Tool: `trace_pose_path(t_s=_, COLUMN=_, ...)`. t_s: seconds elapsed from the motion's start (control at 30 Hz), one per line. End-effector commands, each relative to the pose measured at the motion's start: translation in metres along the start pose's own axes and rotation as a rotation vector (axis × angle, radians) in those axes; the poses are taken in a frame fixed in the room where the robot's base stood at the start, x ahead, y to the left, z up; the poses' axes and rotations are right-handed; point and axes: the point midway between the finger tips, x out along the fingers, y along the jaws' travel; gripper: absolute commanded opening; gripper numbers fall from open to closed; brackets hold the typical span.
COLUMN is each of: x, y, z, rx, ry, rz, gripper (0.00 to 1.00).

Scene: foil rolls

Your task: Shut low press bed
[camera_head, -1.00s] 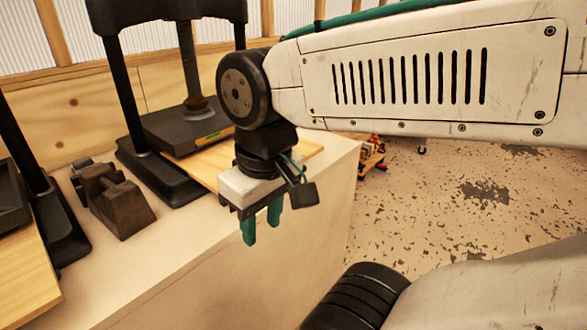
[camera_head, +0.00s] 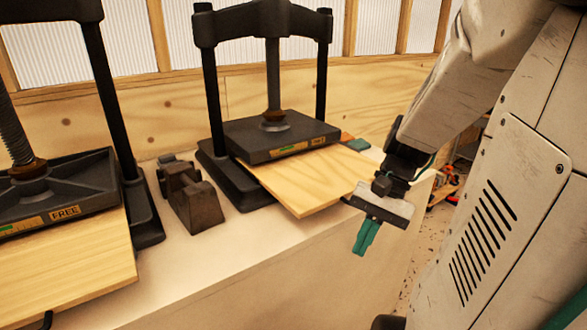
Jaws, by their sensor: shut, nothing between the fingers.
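The right-hand press (camera_head: 270,140) is a black frame with two posts, a screw and a dark platen. Its pale wooden bed (camera_head: 310,180) juts out from under the platen toward the front edge of the bench. The left press has a platen (camera_head: 60,190) with a yellow "FREE" label, and its wooden bed (camera_head: 65,260) also sticks out at the front. I cannot tell for certain which press is the low one. My gripper (camera_head: 365,237) points down with its green fingers together and empty. It appears just right of the right bed's front corner, apparently without touching it.
A dark metal block (camera_head: 190,194) sits on the pale bench (camera_head: 240,240) between the presses. Small coloured items (camera_head: 356,142) lie behind the right bed.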

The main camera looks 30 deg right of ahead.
Motion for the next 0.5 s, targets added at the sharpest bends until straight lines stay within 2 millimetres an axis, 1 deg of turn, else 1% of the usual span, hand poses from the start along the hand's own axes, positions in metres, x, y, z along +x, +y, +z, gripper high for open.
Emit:
trace_pose_path(t_s=0.03, x=0.001, y=0.007, z=-0.015, rx=0.115, ry=-0.045, rz=-0.088, gripper=0.00)
trace_pose_path(t_s=0.17, x=-0.003, y=0.019, z=-0.051, rx=0.384, ry=-0.144, rz=-0.340, gripper=0.00)
trace_pose_path(t_s=0.27, x=-0.010, y=0.034, z=-0.085, rx=0.594, ry=-0.213, rz=-0.565, gripper=0.00)
trace_pose_path(t_s=0.3, x=-0.015, y=0.043, z=-0.100, rx=0.677, ry=-0.239, rz=-0.661, gripper=0.00)
trace_pose_path(t_s=0.37, x=-0.021, y=0.057, z=-0.122, rx=0.793, ry=-0.273, rz=-0.808, gripper=0.00)
trace_pose_path(t_s=0.4, x=-0.027, y=0.069, z=-0.137, rx=0.866, ry=-0.293, rz=-0.905, gripper=0.00)
trace_pose_path(t_s=0.47, x=-0.035, y=0.087, z=-0.159, rx=0.965, ry=-0.319, rz=-1.051, gripper=0.00)
trace_pose_path(t_s=0.5, x=-0.040, y=0.100, z=-0.172, rx=1.027, ry=-0.335, rz=-1.145, gripper=0.00)
